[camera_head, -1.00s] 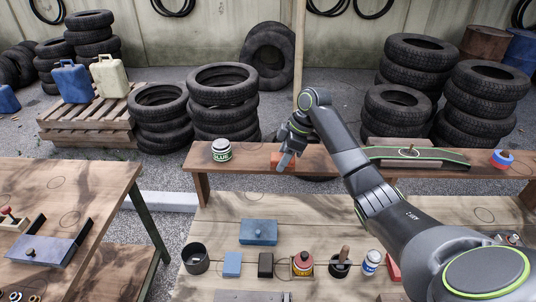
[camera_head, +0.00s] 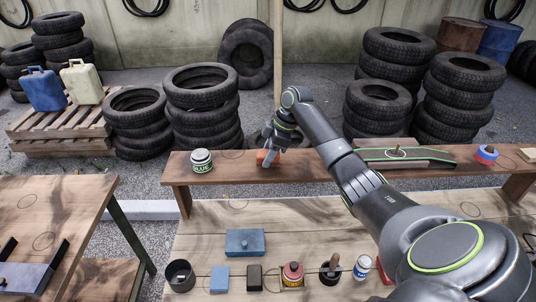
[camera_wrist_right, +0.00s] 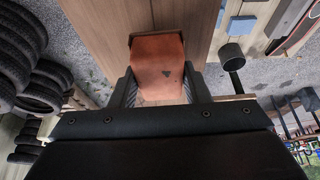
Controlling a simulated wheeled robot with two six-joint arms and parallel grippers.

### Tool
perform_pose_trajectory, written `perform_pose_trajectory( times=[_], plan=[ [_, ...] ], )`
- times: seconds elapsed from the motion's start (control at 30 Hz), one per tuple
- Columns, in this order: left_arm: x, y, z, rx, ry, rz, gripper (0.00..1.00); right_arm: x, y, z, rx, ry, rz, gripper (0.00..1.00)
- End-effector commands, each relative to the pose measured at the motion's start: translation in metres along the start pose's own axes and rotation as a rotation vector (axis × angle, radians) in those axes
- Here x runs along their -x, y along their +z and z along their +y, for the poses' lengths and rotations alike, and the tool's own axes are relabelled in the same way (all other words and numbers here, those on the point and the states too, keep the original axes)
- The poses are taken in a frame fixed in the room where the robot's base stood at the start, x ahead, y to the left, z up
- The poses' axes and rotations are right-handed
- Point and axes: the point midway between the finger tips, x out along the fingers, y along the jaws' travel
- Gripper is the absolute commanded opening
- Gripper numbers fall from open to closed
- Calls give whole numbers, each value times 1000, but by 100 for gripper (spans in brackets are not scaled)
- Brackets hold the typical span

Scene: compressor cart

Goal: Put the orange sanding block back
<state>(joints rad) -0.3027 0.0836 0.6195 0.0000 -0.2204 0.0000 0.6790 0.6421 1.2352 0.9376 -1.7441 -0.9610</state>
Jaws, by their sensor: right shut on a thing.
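The orange sanding block (camera_head: 261,157) is at the raised wooden shelf (camera_head: 330,168), right of the glue tin (camera_head: 201,160). My right gripper (camera_head: 271,153) is shut on it, reaching over from the right. In the right wrist view the orange block (camera_wrist_right: 158,66) sits between the two fingers, with a small dark mark on its face. Shelf wood shows behind it; I cannot tell whether the block touches the shelf. My arm and gripper hide part of the block in the head view. My left gripper is not in view.
The shelf also holds a green-edged long board (camera_head: 405,157) and a blue-and-red round item (camera_head: 486,154). The shelf between block and glue tin is clear.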

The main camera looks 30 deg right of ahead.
Motion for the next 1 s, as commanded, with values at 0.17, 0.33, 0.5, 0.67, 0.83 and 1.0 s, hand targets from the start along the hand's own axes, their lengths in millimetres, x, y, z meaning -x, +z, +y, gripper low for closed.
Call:
perform_pose_trajectory(
  times=[0.17, 0.33, 0.5, 0.67, 0.83, 1.0],
  plan=[
    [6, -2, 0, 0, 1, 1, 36, -13, 6, 0, 1, 0, 0, 21],
    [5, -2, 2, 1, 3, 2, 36, -13, 6, 0, 1, 0, 0, 21],
    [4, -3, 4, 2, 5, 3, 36, -15, 7, 0, 0, 0, -1, 50],
    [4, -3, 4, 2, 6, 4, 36, -15, 7, 0, 0, -1, -1, 64],
    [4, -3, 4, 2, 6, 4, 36, -15, 6, 0, 0, 0, -1, 64],
    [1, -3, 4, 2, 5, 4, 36, -8, 6, 1, 1, 3, 0, 64]
  ],
)
